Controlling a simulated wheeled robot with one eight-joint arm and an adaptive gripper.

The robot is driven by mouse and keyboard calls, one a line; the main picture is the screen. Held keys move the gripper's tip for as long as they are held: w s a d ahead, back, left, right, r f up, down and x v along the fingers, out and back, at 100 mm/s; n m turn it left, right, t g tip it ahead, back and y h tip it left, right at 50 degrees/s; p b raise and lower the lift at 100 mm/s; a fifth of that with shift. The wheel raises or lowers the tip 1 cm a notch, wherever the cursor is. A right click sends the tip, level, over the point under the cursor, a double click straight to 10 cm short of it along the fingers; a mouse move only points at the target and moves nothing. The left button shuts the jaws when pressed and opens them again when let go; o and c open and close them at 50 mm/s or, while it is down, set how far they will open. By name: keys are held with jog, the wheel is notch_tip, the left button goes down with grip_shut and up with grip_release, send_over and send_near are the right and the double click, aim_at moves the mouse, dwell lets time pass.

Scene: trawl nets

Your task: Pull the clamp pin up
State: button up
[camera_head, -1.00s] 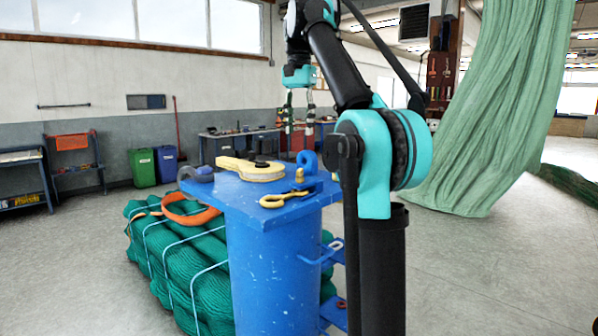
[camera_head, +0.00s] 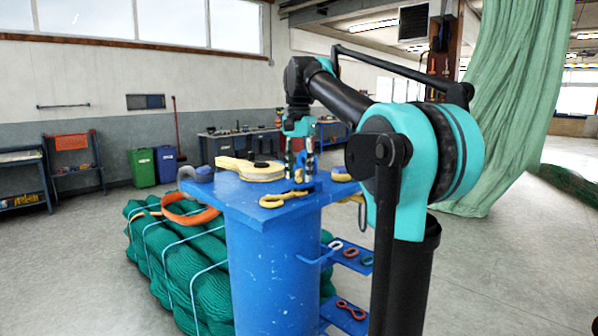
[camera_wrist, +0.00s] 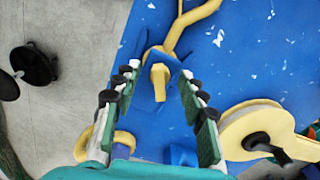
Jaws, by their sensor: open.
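A small yellow upright piece, apparently the clamp pin (camera_wrist: 159,82), stands at a blue bracket on the blue post top (camera_head: 235,196). In the wrist view it shows between my two fingertips, with visible space on both sides. My gripper (camera_head: 299,180) points down over the post top, open and empty. It also shows in the wrist view (camera_wrist: 158,76). In the head view my fingers mostly hide the pin and bracket. I cannot tell how high the fingertips are relative to the pin.
A yellow hook (camera_head: 286,198) lies in front of the bracket. A yellow and cream block (camera_head: 250,171) lies to the left, and a yellow ring (camera_wrist: 116,143) is near the other edge. Green netting (camera_head: 165,255) is bundled left of the post; small shelves hold links (camera_head: 351,310).

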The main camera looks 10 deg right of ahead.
jog(key=shift+c, duration=0.4)
grip_shut()
jog(key=shift+r, duration=1.7)
jog(key=shift+o, duration=0.4)
grip_release()
